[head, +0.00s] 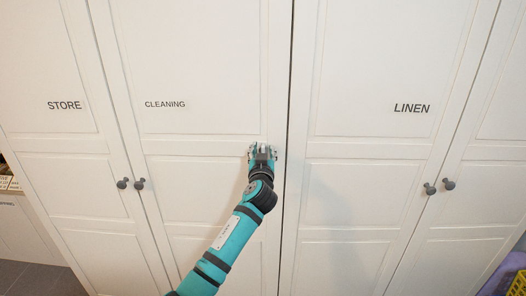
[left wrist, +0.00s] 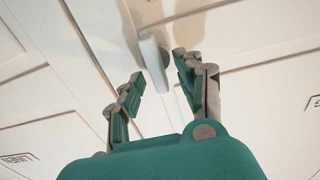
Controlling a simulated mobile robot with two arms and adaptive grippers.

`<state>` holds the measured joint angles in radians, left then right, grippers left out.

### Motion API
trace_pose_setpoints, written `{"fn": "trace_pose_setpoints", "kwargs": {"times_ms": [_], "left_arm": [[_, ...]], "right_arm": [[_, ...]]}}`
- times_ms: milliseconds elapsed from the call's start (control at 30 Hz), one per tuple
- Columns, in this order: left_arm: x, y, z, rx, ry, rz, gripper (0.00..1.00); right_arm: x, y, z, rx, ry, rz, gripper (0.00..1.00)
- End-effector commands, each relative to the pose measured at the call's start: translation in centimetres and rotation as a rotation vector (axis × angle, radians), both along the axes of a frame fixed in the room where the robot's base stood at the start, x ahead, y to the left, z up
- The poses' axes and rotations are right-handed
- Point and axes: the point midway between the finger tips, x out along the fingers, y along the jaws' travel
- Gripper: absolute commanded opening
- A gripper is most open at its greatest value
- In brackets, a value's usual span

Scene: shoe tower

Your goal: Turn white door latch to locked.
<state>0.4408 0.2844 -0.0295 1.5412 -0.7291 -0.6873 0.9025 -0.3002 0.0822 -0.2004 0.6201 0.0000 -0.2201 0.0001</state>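The white door latch (left wrist: 152,64) shows in the left wrist view as a slim pale lever standing out from the white door. It lies between the two fingers of my left gripper (left wrist: 158,72), with gaps visible on both sides. The fingers are spread and hold nothing. In the head view my left gripper (head: 262,152) is at the right edge of the CLEANING door (head: 205,60), beside the seam with the LINEN door. It mostly hides the latch there, so I cannot tell the latch's setting. My right gripper is not in view.
Tall white doors fill the head view, among them the STORE door (head: 45,60) and the LINEN door (head: 385,50). Dark knobs (head: 139,184) stick out at the left seam, and more knobs (head: 448,184) at the right. A yellow object (head: 518,283) is at the lower right.

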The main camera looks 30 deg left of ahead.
Motion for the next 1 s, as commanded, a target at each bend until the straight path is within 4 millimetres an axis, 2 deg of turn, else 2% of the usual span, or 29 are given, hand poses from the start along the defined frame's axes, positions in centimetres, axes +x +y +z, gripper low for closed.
{"fn": "trace_pose_setpoints", "kwargs": {"times_ms": [133,400,767,1000], "left_arm": [[-0.01,-0.02,-0.01,0.0,0.0,0.0,0.35],[-0.03,-0.04,-0.03,0.0,0.0,0.0,0.0],[-0.02,-0.08,-0.05,0.013,0.009,0.0,0.0],[0.07,-0.23,-0.08,0.1,0.063,-0.001,0.0]], "right_arm": [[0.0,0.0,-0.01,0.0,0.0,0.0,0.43],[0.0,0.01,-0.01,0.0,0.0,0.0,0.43],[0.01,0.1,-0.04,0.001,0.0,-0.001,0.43],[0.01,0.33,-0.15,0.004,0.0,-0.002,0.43]]}}
